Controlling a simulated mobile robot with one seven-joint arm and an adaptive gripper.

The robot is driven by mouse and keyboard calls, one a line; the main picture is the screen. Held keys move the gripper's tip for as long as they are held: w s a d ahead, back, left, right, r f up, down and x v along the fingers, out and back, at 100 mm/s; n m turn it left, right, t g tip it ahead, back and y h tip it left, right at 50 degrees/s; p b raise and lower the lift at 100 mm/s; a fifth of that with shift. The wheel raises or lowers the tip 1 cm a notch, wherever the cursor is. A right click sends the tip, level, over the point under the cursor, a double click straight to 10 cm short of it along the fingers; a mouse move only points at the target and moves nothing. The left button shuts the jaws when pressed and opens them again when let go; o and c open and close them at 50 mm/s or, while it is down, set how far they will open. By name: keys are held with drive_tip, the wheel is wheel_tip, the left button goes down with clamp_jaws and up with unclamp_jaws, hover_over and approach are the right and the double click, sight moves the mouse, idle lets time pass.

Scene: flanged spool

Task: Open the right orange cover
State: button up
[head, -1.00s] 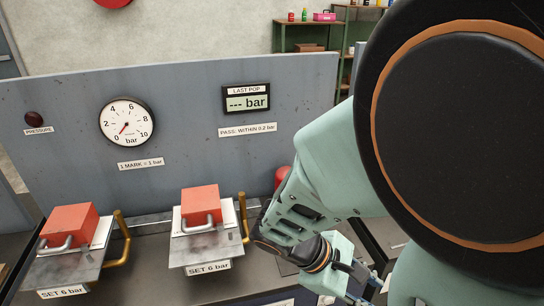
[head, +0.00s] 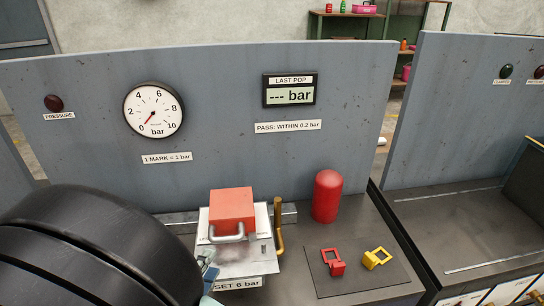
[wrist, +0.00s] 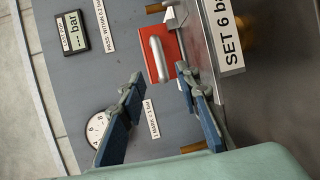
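The right orange cover (head: 232,206) is a box-shaped block on a pale plate marked SET 6 bar. A silver handle (head: 228,236) is on its front, and it looks closed. In the wrist view, the cover (wrist: 175,45) and its handle (wrist: 156,60) lie ahead of my gripper (wrist: 159,78). My gripper's blue-padded fingers are spread apart with nothing between them. The handle appears in line with the gap between the fingertips, but I cannot tell the distance. In the head view my arm hides the left orange cover and most of my gripper.
A brass lever (head: 279,228) stands right of the cover. A red cylinder (head: 327,196) stands further right, behind a dark mat (head: 358,285) with a red clip (head: 333,262) and a yellow clip (head: 377,258). A grey panel (head: 220,130) with a gauge (head: 153,110) rises behind.

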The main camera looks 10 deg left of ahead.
sight(225, 241)
drive_tip(key=w, duration=0.3)
drive_tip(key=w+f+p, duration=0.1)
drive_tip(key=w, duration=0.2)
drive_tip(key=w+d, duration=0.1)
drive_tip(key=w, duration=0.2)
drive_tip(key=shift+w+f+p, duration=0.35)
drive_tip(key=shift+p, duration=0.05)
clamp_jaws()
